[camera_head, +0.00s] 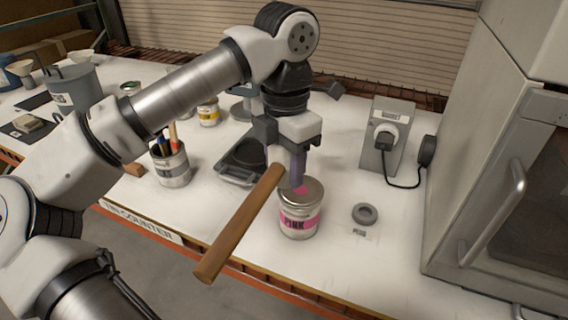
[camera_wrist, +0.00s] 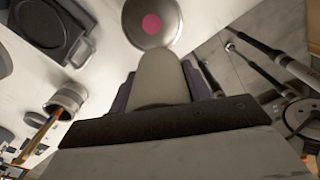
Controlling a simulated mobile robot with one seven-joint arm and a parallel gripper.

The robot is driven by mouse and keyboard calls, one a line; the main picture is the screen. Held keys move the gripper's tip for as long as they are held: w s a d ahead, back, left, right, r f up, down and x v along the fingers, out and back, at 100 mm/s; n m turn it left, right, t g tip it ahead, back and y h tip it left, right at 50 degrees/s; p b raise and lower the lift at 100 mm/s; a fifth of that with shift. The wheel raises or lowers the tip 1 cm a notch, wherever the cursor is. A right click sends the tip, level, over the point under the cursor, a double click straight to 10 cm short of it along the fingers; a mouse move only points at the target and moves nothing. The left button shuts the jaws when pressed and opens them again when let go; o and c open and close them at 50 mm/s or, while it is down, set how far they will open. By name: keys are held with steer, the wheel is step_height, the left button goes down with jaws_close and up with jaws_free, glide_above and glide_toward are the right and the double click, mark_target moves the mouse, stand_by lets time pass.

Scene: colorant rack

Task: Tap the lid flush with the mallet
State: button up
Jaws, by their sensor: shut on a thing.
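A paint can with a pink label reading PINK (camera_head: 299,226) stands upright on the white counter. Its grey metal lid (camera_head: 311,190) has a pink spot, which also shows at the top of the wrist view (camera_wrist: 152,24). I cannot tell whether the lid sits level. My gripper (camera_head: 292,170) points down just above and behind the lid, shut on the mallet. The mallet's brown wooden handle (camera_head: 238,226) slants toward the counter's front edge, left of the can. A pale part between the fingers shows in the wrist view (camera_wrist: 160,78). Whether the mallet touches the lid is unclear.
A grey ring (camera_head: 365,214) lies right of the can. A grey box with a dial and cable (camera_head: 388,138) stands behind it, beside a large cabinet (camera_head: 500,160).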

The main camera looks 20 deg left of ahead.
steer(key=d+m, duration=0.1)
steer(key=m, duration=0.1)
steer(key=d+r+m, duration=0.1)
steer(key=d+m, duration=0.1)
steer(key=w+d+m, duration=0.1)
steer(key=m, duration=0.1)
steer(key=shift+d+r, duration=0.3)
steer(key=shift+d, duration=0.1)
steer(key=b, duration=0.4)
glide_above(310, 204)
steer(key=shift+f, duration=2.3)
step_height(310, 204, down, 3)
steer(key=shift+r+b, duration=0.2)
steer(key=shift+b, duration=1)
steer(key=shift+c, duration=0.5)
steer(key=shift+r+p, duration=1.9)
steer(key=shift+r, duration=0.75)
steer(key=shift+f, duration=0.1)
